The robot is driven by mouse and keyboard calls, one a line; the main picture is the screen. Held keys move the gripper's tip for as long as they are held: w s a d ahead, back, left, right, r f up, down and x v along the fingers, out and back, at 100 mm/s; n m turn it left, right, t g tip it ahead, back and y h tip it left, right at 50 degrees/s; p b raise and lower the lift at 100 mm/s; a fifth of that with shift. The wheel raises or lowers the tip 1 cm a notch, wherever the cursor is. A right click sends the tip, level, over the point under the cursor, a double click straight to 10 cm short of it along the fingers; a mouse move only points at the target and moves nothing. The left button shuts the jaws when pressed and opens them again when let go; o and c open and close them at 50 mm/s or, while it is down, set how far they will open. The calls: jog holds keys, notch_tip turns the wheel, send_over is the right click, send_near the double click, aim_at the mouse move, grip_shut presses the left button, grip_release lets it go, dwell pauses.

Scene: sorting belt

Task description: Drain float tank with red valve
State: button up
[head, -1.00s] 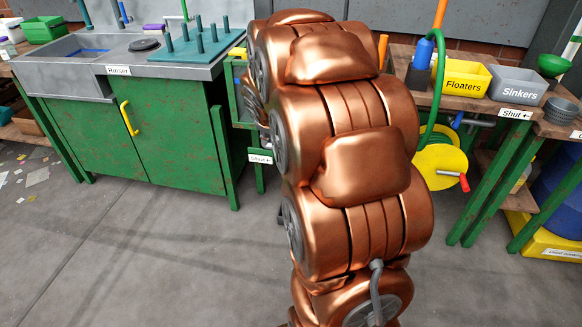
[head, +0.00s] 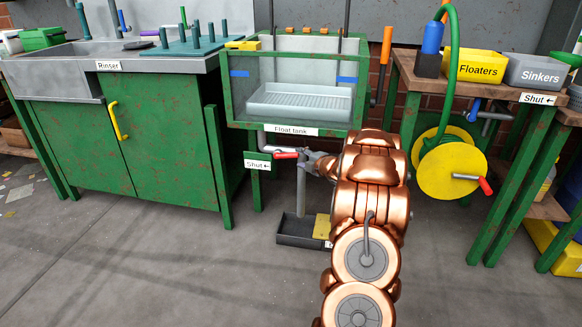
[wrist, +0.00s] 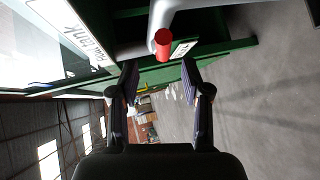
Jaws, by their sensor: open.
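The float tank (head: 241,98) is a clear-walled tank in a green frame, mid-picture in the head view, with a white slotted tray (head: 299,103) inside. The red valve handle (head: 285,155) is on the grey pipe (head: 301,190) below it, by a "Shut" sign (head: 257,165) with a left arrow. In the wrist view the red handle (wrist: 163,42) shows end-on, just beyond the fingertips and roughly centred between them. My gripper (wrist: 160,74) is open and empty. In the head view, my gripper (head: 312,160) is just right of the handle, partly hidden by my arm.
A dark drip tray (head: 293,238) with a yellow block (head: 322,226) lies on the floor below the pipe. The rinser cabinet (head: 165,150) stands left. A bench with a yellow hose reel (head: 440,172) and Floaters bin (head: 478,62) stands right. The front floor is clear.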

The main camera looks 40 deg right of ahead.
aim_at(293, 157)
jog(key=shift+w+d+f, duration=0.1)
jog(key=shift+f, duration=0.35)
jog(key=b+x, duration=0.2)
jog(key=x, duration=0.4)
jog(key=shift+w, duration=0.7)
jog(key=shift+c, duration=0.2)
jog(key=shift+f, duration=0.1)
grip_shut()
